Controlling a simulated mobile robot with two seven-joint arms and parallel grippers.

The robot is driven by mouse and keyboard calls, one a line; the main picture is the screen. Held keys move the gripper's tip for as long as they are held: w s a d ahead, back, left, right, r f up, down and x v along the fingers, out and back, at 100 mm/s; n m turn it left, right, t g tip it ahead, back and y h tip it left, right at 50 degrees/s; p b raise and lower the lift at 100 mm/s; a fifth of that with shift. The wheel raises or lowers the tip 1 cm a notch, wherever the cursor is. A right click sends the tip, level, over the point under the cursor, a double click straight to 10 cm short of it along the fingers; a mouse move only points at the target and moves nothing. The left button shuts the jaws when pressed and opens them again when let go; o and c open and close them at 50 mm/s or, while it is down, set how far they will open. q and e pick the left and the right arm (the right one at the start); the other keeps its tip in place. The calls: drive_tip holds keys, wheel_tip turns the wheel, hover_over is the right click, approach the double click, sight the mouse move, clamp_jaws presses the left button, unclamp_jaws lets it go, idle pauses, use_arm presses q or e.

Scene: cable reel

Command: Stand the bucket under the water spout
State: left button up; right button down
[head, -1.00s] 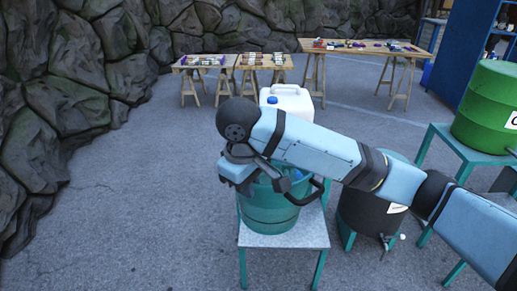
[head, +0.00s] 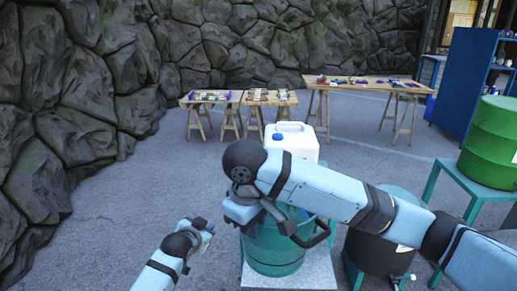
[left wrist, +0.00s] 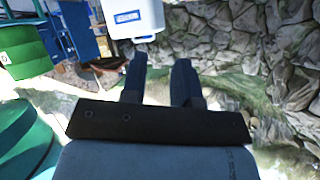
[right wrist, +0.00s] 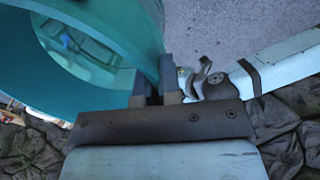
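The teal bucket (head: 272,253) stands on a grey-topped stool (head: 313,283) in the head view. My right gripper (head: 242,208) is at its rim. In the right wrist view the rim of the bucket (right wrist: 110,25) passes between the close-set fingers of my right gripper (right wrist: 155,85). Something small and blue shows inside the bucket. A dark drum (head: 374,255) with a small tap (head: 404,278) stands right of the bucket, partly behind my right arm. My left gripper (head: 205,228) is left of the bucket, apart from it. Its fingers (left wrist: 160,80) are apart and empty in the left wrist view.
A white canister (head: 292,140) with a blue cap stands behind the bucket. A green drum (head: 490,140) sits on a teal stand at the right. Trestle tables (head: 365,82) stand at the back. A rock wall (head: 60,130) bounds the left. Ground left of the bucket is clear.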

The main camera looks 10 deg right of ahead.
use_arm(q)
drive_tip(key=w+d+r+m+g, duration=0.1)
drive_tip(key=w+d+r, duration=0.3)
drive_tip(key=r, duration=0.4)
drive_tip(key=w+d+r+m+g, duration=0.1)
drive_tip(key=w+d+r, duration=0.3)
drive_tip(key=r, duration=0.4)
drive_tip(key=s+d+r+g+y, duration=0.1)
drive_tip(key=s+d+r+g, duration=0.1)
drive_tip(key=s, duration=0.1)
drive_tip(key=s+d+r+m+g+y, duration=0.1)
drive_tip(key=s+d+r+g, duration=0.1)
drive_tip(key=s+d+r, duration=0.1)
drive_tip(key=s+d+r+m+g, duration=0.1)
drive_tip(key=s+d+r+g, duration=0.2)
drive_tip(key=shift+y, duration=0.4)
drive_tip(key=s+r+g+y, duration=0.2)
drive_tip(key=s+r+g, duration=0.1)
drive_tip(key=s+r, duration=0.1)
drive_tip(key=shift+m, duration=0.4)
drive_tip(key=f, duration=1.2)
drive_tip(key=shift+s+a+f, duration=0.2)
drive_tip(key=shift+s+a, duration=0.05)
